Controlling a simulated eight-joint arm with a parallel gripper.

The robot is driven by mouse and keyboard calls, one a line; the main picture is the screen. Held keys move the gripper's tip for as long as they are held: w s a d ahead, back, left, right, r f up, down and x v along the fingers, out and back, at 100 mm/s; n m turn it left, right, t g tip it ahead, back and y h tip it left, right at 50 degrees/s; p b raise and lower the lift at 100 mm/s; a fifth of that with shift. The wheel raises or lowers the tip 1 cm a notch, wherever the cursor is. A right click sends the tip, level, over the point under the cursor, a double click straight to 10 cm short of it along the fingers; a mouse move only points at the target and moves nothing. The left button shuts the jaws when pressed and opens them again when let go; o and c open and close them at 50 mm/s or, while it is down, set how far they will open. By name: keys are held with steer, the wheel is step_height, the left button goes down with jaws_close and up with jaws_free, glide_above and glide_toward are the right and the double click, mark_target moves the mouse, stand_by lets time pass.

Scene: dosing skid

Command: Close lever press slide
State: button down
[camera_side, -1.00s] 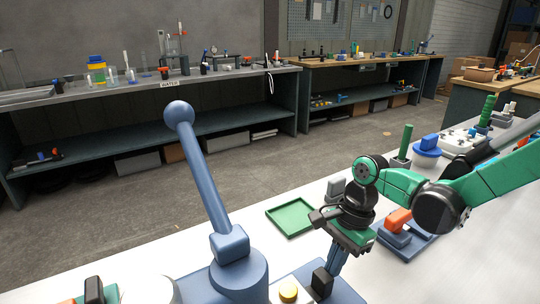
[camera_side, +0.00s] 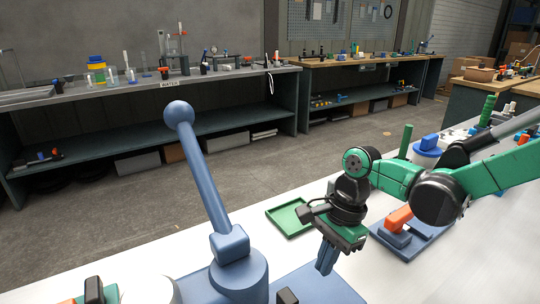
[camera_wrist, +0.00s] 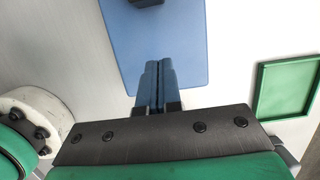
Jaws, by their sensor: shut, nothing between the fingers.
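My gripper (camera_side: 324,270) has its two blue fingers pressed together and empty, raised above the blue plate (camera_side: 318,289). The fingers show shut in the wrist view (camera_wrist: 157,88). A dark block (camera_side: 287,297) stands on the plate to the left of my fingertips in the side view; its edge shows at the top of the wrist view (camera_wrist: 147,3). No yellow button shows beside it now. A large blue lever (camera_side: 208,185) with a ball end leans up and left from a round blue base (camera_side: 240,275). An orange handle (camera_side: 398,220) sits on another blue plate (camera_side: 420,243) at right.
A green tray (camera_side: 273,213) lies behind my gripper, and at right in the wrist view (camera_wrist: 262,92). A white round flange with bolts (camera_wrist: 38,108) is at left there. A green post (camera_side: 405,142) and a blue-topped part (camera_side: 428,143) stand farther back.

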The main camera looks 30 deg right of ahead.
steer(key=d+r+n+t+h, duration=0.2)
steer(key=d+r+n+t, duration=0.5)
steer(key=n, duration=1.1)
steer(key=shift+s+d+h, duration=0.25)
steer(key=shift+h, duration=0.15)
